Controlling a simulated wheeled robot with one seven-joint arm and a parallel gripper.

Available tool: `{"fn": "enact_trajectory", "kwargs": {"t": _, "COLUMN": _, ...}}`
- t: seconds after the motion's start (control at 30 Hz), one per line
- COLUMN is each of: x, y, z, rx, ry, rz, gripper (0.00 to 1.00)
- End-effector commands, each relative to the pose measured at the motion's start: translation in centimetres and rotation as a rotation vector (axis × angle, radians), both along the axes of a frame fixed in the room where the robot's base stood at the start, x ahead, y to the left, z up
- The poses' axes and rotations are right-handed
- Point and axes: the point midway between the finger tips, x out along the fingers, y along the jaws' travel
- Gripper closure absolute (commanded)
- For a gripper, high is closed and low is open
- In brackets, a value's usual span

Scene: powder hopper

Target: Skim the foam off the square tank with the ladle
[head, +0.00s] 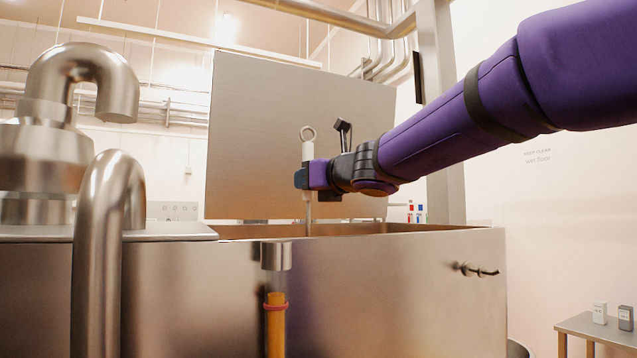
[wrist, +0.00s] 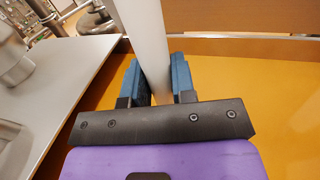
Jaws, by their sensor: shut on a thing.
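The square steel tank (head: 385,285) stands across the middle of the head view, its top open. My gripper (head: 306,178) is over the opening, shut on the pale ladle handle (head: 308,152). The handle stands upright with a ring at its top, and a thin shaft runs down behind the tank's front wall. In the wrist view the handle (wrist: 146,35) passes between the blue fingers (wrist: 160,82). The ladle's bowl is hidden. A flat orange-yellow surface (wrist: 245,105) lies below the gripper; I cannot tell foam from liquid on it.
A large steel panel (head: 250,130) stands upright behind the opening. Bent steel pipes (head: 95,260) and a flat cover (head: 150,231) are at the left. An orange rod (head: 275,325) is in front of the tank. A small table (head: 600,328) stands at the lower right.

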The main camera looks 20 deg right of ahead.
Motion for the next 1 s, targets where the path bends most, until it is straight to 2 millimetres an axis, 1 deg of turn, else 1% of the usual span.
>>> {"fn": "enact_trajectory", "kwargs": {"t": 0.03, "x": -0.3, "y": 0.4, "z": 0.5, "rx": -0.001, "ry": -0.003, "rz": 0.003, "gripper": 1.00}}
{"fn": "enact_trajectory", "kwargs": {"t": 0.7, "x": -0.1, "y": 0.1, "z": 9.7, "rx": -0.001, "ry": -0.004, "rz": 0.000, "gripper": 1.00}}
{"fn": "enact_trajectory", "kwargs": {"t": 0.83, "x": -0.1, "y": 0.1, "z": 11.1, "rx": -0.001, "ry": -0.004, "rz": 0.000, "gripper": 1.00}}
{"fn": "enact_trajectory", "kwargs": {"t": 1.0, "x": -0.1, "y": 0.2, "z": 12.1, "rx": 0.000, "ry": -0.002, "rz": 0.000, "gripper": 1.00}}
